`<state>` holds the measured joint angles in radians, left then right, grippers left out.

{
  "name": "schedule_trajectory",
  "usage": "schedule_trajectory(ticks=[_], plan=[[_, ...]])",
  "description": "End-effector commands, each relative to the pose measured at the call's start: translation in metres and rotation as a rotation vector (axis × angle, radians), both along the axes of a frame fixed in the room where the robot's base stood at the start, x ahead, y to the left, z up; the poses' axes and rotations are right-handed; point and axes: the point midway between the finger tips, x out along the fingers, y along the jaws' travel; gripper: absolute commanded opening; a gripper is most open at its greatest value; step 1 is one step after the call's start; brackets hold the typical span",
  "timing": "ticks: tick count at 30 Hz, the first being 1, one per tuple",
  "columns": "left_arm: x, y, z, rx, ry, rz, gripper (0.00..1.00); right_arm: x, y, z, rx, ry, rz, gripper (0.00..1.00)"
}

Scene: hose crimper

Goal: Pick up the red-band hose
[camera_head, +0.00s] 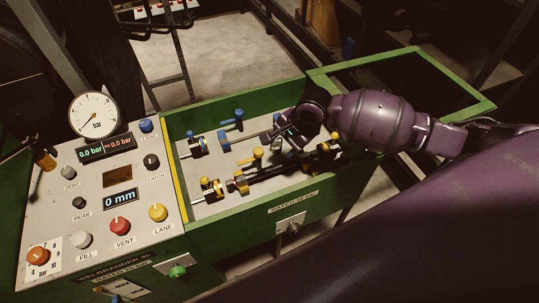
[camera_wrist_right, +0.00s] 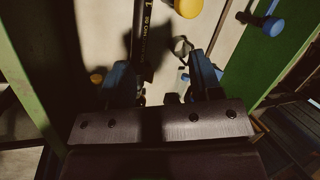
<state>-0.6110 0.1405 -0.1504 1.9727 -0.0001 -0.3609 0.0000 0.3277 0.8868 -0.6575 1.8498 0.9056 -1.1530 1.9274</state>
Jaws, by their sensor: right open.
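A black hose (camera_head: 275,172) lies lengthwise in the green-walled trough between yellow fittings, with a small reddish mark near its left end. In the right wrist view the hose (camera_wrist_right: 146,35), with pale lettering, runs in from the top edge, ahead of the fingers. My right gripper (camera_head: 281,138) hangs over the trough, just beyond the hose in the head view. Its two blue-tipped fingers (camera_wrist_right: 163,78) are apart and nothing shows gripped between them. The hose's right part is partly hidden by fittings and shadow. My left gripper is not in view.
The trough (camera_head: 240,227) holds yellow-knobbed fittings (camera_head: 211,188) and blue-knobbed fittings (camera_head: 197,145). A control panel (camera_head: 100,206) with a gauge (camera_head: 93,114), displays and coloured buttons stands at left. An open green-framed bay (camera_head: 400,80) lies at right, behind my right arm.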

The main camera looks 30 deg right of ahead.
Motion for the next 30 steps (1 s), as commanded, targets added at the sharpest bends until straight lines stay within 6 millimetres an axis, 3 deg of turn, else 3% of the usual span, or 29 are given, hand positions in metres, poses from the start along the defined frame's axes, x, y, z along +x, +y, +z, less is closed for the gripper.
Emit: schedule_trajectory(ticks=[6, 10, 14, 24, 30], plan=[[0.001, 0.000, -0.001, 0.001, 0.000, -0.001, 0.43, -0.015, -0.003, -0.005, 0.056, 0.181, -0.306, 0.59], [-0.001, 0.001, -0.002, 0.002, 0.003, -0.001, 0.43, -0.017, -0.004, -0.006, 0.068, 0.213, -0.404, 0.59], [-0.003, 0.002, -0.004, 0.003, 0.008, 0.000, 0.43, -0.016, -0.003, -0.011, 0.076, 0.221, -0.439, 0.59], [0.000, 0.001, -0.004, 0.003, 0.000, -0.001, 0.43, -0.008, 0.008, -0.053, 0.077, 0.220, -0.439, 0.59], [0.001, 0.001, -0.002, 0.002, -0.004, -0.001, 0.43, -0.006, 0.010, -0.063, 0.076, 0.218, -0.438, 0.59]])
